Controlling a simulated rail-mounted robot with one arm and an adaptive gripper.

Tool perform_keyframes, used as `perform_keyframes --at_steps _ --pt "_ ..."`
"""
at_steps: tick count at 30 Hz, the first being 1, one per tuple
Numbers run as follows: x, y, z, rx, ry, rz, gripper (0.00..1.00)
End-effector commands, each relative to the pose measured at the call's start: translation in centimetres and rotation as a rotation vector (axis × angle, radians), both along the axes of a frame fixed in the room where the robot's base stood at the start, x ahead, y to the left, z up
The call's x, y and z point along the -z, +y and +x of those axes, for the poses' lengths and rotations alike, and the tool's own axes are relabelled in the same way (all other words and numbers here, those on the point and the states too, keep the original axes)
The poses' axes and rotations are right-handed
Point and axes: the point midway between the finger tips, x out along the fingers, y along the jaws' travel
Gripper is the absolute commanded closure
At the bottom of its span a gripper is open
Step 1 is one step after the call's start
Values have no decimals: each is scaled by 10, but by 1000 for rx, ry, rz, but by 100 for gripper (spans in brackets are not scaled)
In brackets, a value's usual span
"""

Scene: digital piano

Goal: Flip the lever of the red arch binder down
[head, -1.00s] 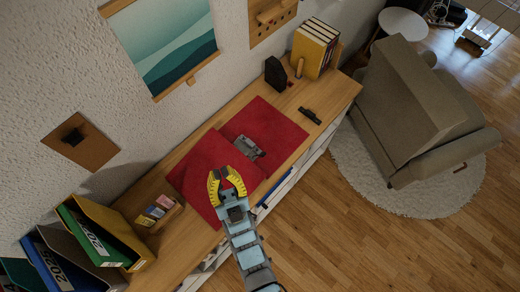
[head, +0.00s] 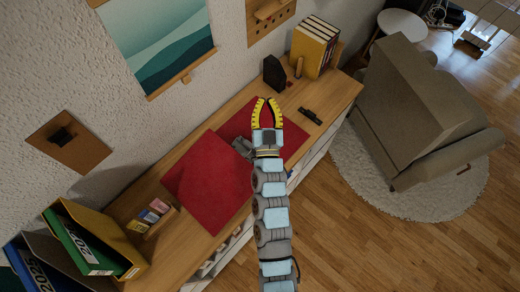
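The red arch binder (head: 207,180) lies spread open on the wooden sideboard, with a red cover on each side. Its grey metal lever mechanism (head: 242,147) sits near the middle, between the covers. My arm covers part of the mechanism, so I cannot tell the lever's position. My gripper (head: 267,101) has yellow fingers spread apart with nothing between them. It is over the far right cover (head: 236,126), beyond the mechanism; its height above the cover is hard to tell.
A black stapler-like object (head: 311,116) lies right of the binder. A black block (head: 274,73) and yellow books (head: 314,47) stand at the back right. Upright binders (head: 95,240) and a small card holder (head: 152,216) are at the left. An armchair (head: 425,125) stands right.

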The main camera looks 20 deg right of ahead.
Motion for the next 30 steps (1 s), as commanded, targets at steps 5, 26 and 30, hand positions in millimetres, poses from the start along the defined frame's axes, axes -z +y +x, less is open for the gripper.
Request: perform_keyframes --at_steps 5,26,30 --pt "20 -19 16 -29 119 42 100" --pt "85 -27 29 -312 575 95 100" --pt "95 -20 21 -389 664 77 100"
